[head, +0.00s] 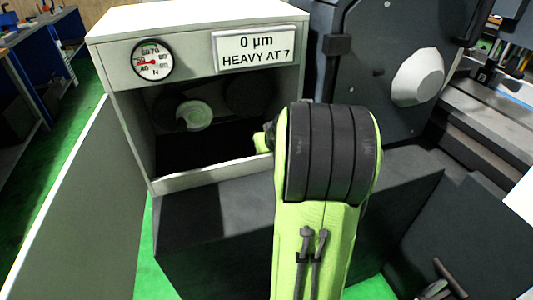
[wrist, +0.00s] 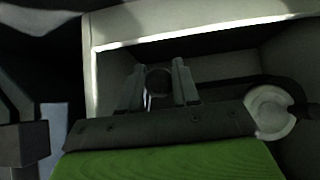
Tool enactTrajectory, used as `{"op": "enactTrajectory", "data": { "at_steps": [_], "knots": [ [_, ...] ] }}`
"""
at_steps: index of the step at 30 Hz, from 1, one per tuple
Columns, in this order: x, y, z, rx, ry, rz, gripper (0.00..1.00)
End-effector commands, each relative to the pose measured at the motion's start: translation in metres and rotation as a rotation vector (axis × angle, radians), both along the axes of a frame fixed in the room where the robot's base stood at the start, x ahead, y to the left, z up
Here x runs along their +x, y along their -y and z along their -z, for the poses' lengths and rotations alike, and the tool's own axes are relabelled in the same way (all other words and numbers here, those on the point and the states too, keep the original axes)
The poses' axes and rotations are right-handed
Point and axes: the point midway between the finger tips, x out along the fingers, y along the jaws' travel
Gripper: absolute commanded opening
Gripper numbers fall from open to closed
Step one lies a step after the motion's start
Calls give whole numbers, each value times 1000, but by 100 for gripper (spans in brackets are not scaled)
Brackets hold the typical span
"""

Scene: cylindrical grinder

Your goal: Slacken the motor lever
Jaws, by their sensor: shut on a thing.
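The motor lever (wrist: 158,80) shows in the wrist view as a dark round knob with a pale strip below it, inside the open cabinet. My gripper (wrist: 159,90) has a finger on each side of the knob and is shut on it. The contact itself is too dark to see clearly. In the head view my green arm with its black-banded joint hides the gripper and the lever. A pale pulley (head: 195,115) sits inside the cabinet, left of my arm; it also shows at the right in the wrist view (wrist: 269,112).
The white cabinet (head: 110,25) has a round dial gauge (head: 152,60) and a sign (head: 255,48) reading "0 µm HEAVY AT 7". Its open door (head: 85,200) stands at the left. A dark machine housing (head: 365,70) stands close on the right. A blue workbench (head: 35,55) is far left.

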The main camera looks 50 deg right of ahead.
Motion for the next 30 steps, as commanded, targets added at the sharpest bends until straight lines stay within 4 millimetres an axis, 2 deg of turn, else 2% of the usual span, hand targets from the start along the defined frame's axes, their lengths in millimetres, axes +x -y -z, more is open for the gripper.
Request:
{"op": "enactTrajectory", "data": {
  "at_steps": [1,11,12,16,25,30],
  "knots": [
    [-1,0,4,0,2,1,0],
    [-2,-1,3,2,3,1,0],
    [-2,-1,3,2,2,1,34],
    [-2,-1,3,1,4,1,52],
    [-3,-2,-2,-2,7,1,52],
    [-24,-13,-28,-5,10,3,52]
  ]
}}
